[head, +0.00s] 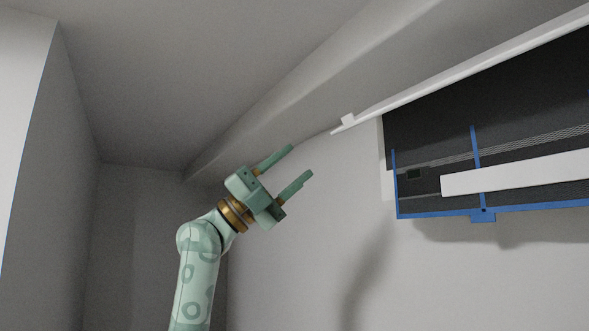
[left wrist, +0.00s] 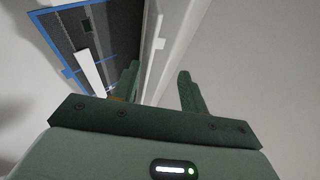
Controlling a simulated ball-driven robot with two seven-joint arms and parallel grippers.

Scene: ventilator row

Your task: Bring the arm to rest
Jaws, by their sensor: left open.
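My left arm (head: 198,265) comes up from the bottom of the head view, left of the middle. My left gripper (head: 303,161) is raised in the air, tilted up to the right, with its two green fingers apart and nothing between them. In the left wrist view the same open fingers (left wrist: 158,82) show, also empty. The gripper is left of the wall unit and apart from it. My right gripper is in neither view.
A dark wall unit (head: 440,140) with a blue frame (head: 440,213) hangs at the right. A white bar (head: 515,173) crosses it. A long white panel (head: 450,74) slants above it, its near end right of my gripper. A pale wall edge (head: 25,110) stands at far left.

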